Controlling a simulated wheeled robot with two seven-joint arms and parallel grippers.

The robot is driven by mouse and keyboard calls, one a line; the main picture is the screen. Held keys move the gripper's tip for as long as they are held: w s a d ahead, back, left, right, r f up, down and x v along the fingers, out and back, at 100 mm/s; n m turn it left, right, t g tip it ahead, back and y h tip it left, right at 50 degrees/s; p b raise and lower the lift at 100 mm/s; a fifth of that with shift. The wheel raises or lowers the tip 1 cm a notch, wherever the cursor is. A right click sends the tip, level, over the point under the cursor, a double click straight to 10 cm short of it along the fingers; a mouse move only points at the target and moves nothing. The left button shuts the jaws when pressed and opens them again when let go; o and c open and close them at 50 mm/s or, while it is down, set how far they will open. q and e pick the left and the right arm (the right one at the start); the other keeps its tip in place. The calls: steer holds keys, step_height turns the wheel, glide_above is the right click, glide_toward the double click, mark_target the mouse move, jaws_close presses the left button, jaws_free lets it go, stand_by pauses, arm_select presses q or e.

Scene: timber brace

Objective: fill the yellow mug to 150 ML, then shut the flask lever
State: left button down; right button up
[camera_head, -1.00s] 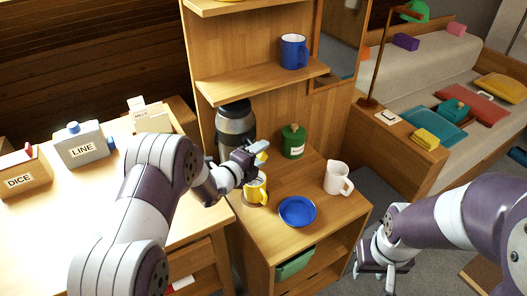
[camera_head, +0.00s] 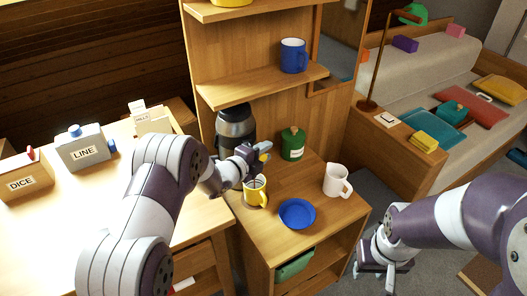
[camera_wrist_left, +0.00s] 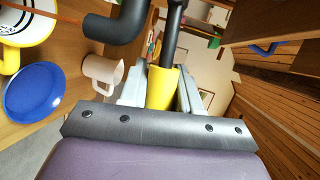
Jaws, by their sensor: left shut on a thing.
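The yellow mug (camera_head: 255,192) stands upright on the cabinet top below my left gripper. It also shows at the top left edge of the left wrist view (camera_wrist_left: 12,58), with a pale inside and a dark ring. The grey and black flask (camera_head: 235,127) stands behind it; its black spout (camera_wrist_left: 118,27) points toward the mug. A thin orange-brown line, apparently a liquid stream, runs from the spout to the mug. My left gripper (camera_head: 262,153) is shut on the flask lever's yellow tip (camera_wrist_left: 162,88). The fill level is unreadable. My right gripper (camera_head: 374,270) is open and empty.
A blue bowl (camera_head: 297,213), a white mug (camera_head: 337,181) and a green canister (camera_head: 293,144) stand close by on the cabinet top. A blue mug (camera_head: 293,55) is on the shelf above. Boxes marked LINE (camera_head: 84,149) and DICE (camera_head: 24,177) stand on the left table.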

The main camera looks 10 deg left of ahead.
arm_select(q)
steer(key=c, duration=0.9)
jaws_free()
steer(key=v, duration=1.2)
steer(key=shift+s+a+r, duration=0.1)
steer(key=shift+s+a, duration=0.1)
steer(key=shift+s, duration=0.1)
